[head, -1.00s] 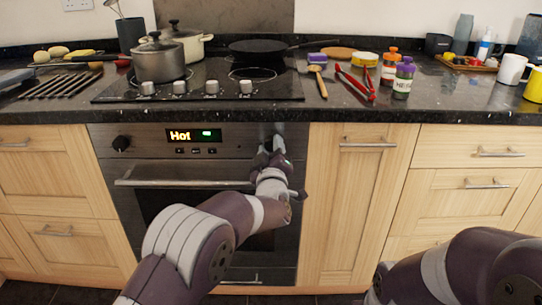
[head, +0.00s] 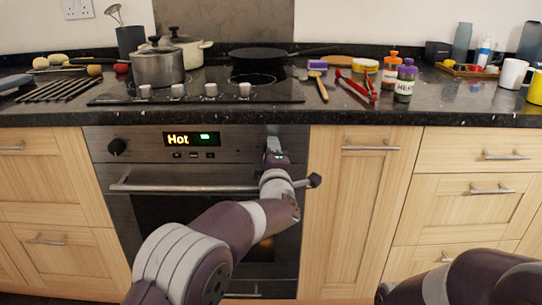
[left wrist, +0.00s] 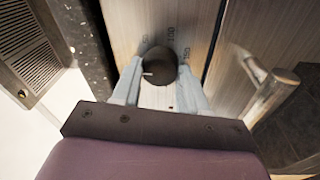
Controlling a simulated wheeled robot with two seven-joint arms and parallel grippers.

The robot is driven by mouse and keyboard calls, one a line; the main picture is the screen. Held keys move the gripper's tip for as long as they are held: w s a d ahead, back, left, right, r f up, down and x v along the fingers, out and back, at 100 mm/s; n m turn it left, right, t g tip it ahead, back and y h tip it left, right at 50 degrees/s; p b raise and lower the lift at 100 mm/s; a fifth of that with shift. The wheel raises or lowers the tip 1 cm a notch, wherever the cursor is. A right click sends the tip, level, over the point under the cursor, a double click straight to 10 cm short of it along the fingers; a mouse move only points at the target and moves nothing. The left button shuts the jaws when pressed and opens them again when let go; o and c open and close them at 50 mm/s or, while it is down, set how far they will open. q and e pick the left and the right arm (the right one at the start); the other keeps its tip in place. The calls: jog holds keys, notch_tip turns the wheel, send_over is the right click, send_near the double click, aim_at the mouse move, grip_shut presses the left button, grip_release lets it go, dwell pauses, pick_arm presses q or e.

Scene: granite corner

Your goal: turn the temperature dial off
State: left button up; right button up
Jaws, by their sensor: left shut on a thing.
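The oven's temperature dial (left wrist: 160,66) is a round black knob with a white pointer mark. Numbers such as 100 and 150 are printed on the steel around it. My left gripper (left wrist: 160,88) is shut on this dial, one pale finger on each side. In the head view my left gripper (head: 274,154) is at the right end of the oven panel (head: 240,142) and hides most or all of the dial. The oven display (head: 191,139) reads "Hot" beside a green light. My right arm shows at the lower right, but its gripper is out of view.
Another black knob (head: 117,146) sits at the panel's left end. The oven door handle (head: 180,188) runs just below the panel. The counter edge (head: 360,117) overhangs above. A steel pot (head: 158,67) and a black pan (head: 256,53) stand on the hob.

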pick_arm(q)
jog(key=shift+f, duration=0.1)
dwell(0.3)
jog(key=o, duration=1)
jog(key=shift+o, duration=0.2)
jog(key=s+d+p, duration=0.1)
jog(key=s+p, duration=0.1)
jog(key=s, duration=1)
jog(key=shift+s+f+p, duration=0.3)
jog(key=shift+f+p, duration=0.05)
jog(key=shift+f, duration=0.1)
